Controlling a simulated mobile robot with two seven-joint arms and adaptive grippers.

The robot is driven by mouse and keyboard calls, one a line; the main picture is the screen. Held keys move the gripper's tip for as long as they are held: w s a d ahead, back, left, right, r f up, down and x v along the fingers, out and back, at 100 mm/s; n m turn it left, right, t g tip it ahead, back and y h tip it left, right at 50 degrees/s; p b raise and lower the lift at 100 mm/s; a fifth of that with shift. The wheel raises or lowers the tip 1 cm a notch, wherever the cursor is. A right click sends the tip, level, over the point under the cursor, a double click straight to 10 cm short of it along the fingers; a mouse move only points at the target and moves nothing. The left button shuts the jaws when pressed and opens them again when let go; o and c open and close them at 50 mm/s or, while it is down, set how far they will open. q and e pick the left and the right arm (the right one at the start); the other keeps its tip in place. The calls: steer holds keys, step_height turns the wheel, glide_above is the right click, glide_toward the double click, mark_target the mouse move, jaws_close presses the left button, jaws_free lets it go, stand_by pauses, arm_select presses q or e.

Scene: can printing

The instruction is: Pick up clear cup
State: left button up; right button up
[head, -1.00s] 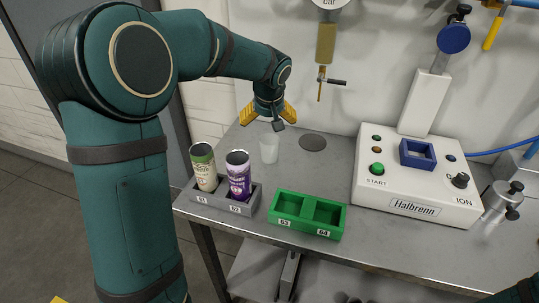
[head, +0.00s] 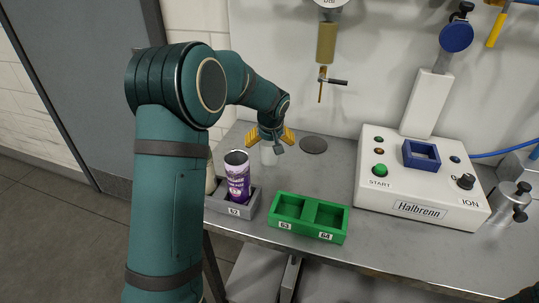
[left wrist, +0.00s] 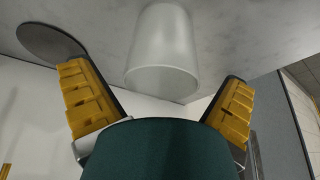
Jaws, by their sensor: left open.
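The clear cup (head: 268,156) stands on the grey table, behind the grey can holder. In the head view its upper part is hidden by my left gripper (head: 270,138). In the left wrist view the frosted, see-through cup (left wrist: 162,52) is large and lies between the open yellow fingers of my left gripper (left wrist: 158,108), with clear space on both sides. The fingers do not touch it. My right gripper is not in view.
A grey holder (head: 247,207) has a purple can (head: 237,178) and a pale can, mostly hidden by my arm. A green two-slot tray (head: 309,223) stands to its right. A white Halbrenn machine (head: 421,190) is at right. A dark disc (head: 313,145) lies beside the cup.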

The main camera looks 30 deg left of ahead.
arm_select(q)
steer(key=shift+x, duration=0.9)
steer(key=c, duration=1.2)
